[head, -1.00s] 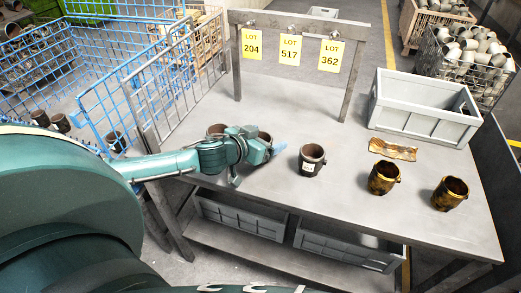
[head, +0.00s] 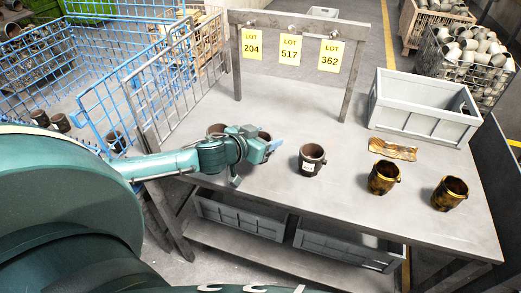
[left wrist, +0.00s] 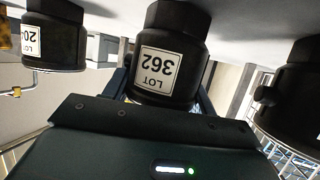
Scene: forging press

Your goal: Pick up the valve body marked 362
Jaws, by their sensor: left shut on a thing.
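The dark valve body marked 362 (left wrist: 168,62) fills the middle of the left wrist view, its white LOT 362 label upside down. My left gripper (head: 268,147) is shut on it, with a finger on either side in the wrist view. In the head view my gripper hides most of this valve body; only its rim (head: 264,136) shows. Whether it touches the table or is lifted, I cannot tell. A dark valve body with a white label (head: 312,159) stands to the right. Another (head: 215,130) stands behind my left wrist. My right gripper is not in view.
Two brownish-gold valve bodies (head: 383,177) (head: 450,193) stand at the table's right, near a crumpled brown piece (head: 393,149). A grey crate (head: 420,122) sits at the back right. A metal frame (head: 347,85) carries yellow lot signs. Blue wire cages (head: 95,110) stand left.

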